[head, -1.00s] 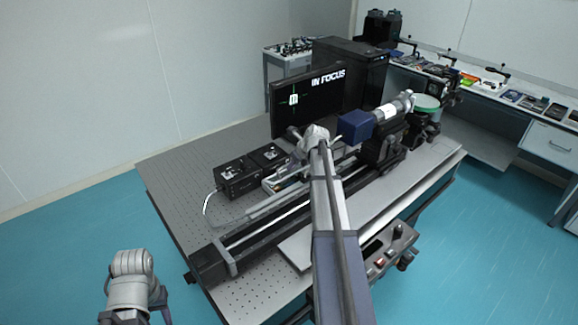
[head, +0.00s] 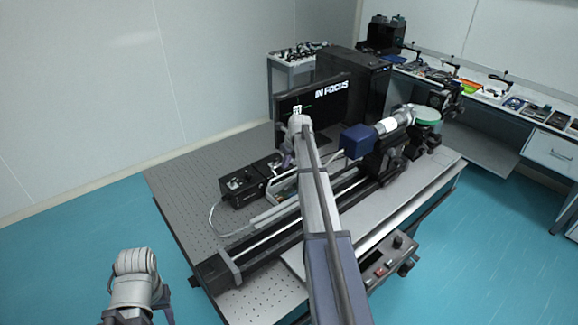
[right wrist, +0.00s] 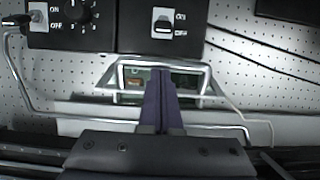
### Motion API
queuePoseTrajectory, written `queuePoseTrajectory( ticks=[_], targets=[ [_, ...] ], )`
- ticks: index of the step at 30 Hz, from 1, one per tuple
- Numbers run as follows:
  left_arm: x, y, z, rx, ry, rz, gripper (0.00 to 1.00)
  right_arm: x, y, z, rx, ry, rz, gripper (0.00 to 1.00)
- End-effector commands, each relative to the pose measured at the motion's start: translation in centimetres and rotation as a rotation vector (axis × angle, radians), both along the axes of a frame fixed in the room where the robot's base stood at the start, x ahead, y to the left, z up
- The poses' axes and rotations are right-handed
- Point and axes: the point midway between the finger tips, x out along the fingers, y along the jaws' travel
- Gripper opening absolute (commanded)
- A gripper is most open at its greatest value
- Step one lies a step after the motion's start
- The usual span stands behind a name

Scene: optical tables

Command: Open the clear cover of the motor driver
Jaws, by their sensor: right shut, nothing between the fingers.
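The motor driver (right wrist: 188,80) shows in the right wrist view as a green board in a pale metal-edged frame. In the head view it (head: 284,184) lies beside the black boxes, partly behind my right arm. I cannot make out the clear pane of its cover or tell how far it stands open. My right gripper (right wrist: 161,72) is shut and empty, its purple fingers together over the middle of the driver; I cannot tell whether they touch it. In the head view the right gripper (head: 288,158) is small and partly hidden. Only part of my left arm shows, at lower left.
Black control boxes (head: 241,186) with ON/OFF switches stand just beyond the driver. A cable loops around at left. A long rail (head: 262,232) runs in front, carrying a blue camera assembly (head: 362,141). A monitor (head: 325,105) stands behind. The left of the perforated table (head: 180,190) is clear.

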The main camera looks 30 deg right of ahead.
Motion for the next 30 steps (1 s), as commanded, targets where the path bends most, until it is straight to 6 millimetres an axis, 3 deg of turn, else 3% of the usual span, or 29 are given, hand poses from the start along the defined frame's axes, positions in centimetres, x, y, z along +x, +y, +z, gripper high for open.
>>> queuePoseTrajectory(
  ticks=[10,30],
  targets=[
    [0.0,0.0,0.15,0.0,0.0,0.0,0.5,1.17,0.11,0.14,0.0,0.0,0.0,0.0],
    [0.0,0.0,0.36,0.0,0.0,0.0,0.5,1.25,0.07,0.37,0.0,0.0,0.0,0.0]
  ],
)
